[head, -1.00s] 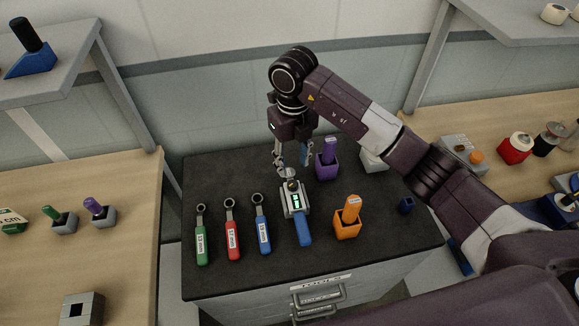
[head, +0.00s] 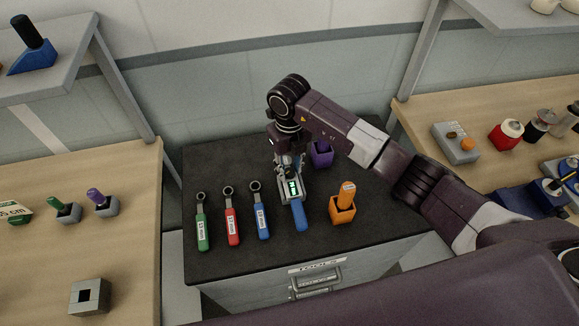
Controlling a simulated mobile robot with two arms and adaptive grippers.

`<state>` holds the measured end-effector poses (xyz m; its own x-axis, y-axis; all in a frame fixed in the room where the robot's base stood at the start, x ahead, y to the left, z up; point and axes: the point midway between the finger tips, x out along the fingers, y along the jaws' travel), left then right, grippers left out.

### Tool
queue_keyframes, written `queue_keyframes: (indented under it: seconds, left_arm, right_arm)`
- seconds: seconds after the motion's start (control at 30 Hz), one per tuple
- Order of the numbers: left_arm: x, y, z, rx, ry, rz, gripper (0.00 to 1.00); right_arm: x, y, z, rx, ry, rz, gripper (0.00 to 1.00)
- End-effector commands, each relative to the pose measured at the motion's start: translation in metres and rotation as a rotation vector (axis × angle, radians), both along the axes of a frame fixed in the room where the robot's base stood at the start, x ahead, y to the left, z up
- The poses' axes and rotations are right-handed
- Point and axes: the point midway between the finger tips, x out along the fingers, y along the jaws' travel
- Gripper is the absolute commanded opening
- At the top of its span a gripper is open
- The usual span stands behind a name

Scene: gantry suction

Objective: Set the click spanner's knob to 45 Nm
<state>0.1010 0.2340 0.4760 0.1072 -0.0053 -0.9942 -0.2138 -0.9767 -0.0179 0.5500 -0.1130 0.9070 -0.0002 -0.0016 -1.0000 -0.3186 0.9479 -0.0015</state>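The click spanner (head: 298,214) lies on the dark top of the tool cabinet, its blue handle toward me and its grey head away from me. Its small display (head: 292,187) glows green, but the digits are too small to read. My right gripper (head: 288,170) points down at the far end of the spanner's head, where the knob is. The fingers are at or around the knob and mostly hide it; whether they are closed on it I cannot tell. My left gripper is not in view.
Green (head: 202,225), red (head: 232,222) and blue (head: 262,217) ring spanners lie left of the click spanner. An orange holder (head: 342,208) stands to its right and a purple holder (head: 321,155) behind right. Wooden benches (head: 60,250) flank the cabinet top (head: 230,265).

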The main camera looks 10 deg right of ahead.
Motion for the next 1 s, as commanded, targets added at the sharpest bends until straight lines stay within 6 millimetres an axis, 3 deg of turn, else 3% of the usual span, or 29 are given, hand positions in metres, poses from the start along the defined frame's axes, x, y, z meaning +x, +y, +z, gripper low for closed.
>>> queue_keyframes:
  seconds: [0.23, 0.63, 1.0]
  left_arm:
    - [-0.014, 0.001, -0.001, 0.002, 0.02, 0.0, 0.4]
    - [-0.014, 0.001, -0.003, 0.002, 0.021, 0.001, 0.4]
    - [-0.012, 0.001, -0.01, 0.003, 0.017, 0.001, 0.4]
  right_arm:
    - [0.0, 0.0, 0.0, 0.0, 0.0, 0.0, 0.0]
    - [0.0, 0.0, 0.0, 0.0, -0.001, -0.072, 0.0]
    - [0.001, 0.0, 0.0, 0.001, -0.001, -0.365, 0.0]
